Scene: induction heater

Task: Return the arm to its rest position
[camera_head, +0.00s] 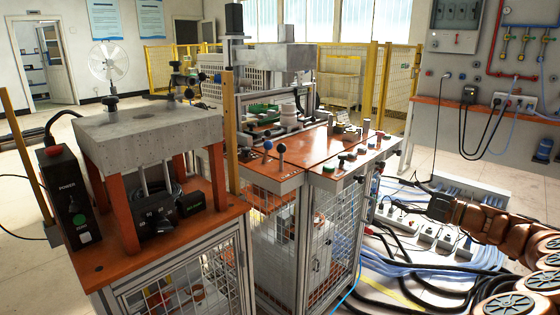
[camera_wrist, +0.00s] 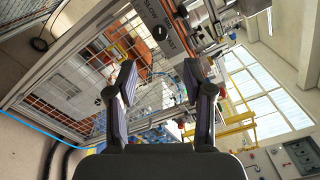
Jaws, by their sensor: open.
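My arm reaches in from the right edge in the head view, bronze-coloured and low, with my gripper (camera_head: 440,207) at its left end beside the bench. In the wrist view my gripper (camera_wrist: 162,100) shows two dark fingers standing well apart, with nothing between them. Beyond the fingers the wrist view shows the caged side of the workbench, tilted in the picture. My gripper appears clear of the workbench (camera_head: 310,170) in the head view. The fingertips are too small to make out there.
A workbench with mesh sides and an orange top holds knobs and levers. A grey block on orange legs (camera_head: 150,128) and a power box (camera_head: 72,195) stand at the left. Power strips (camera_head: 425,232) and loose cables (camera_head: 400,285) cover the floor by my arm. A wall panel (camera_head: 457,25) hangs behind.

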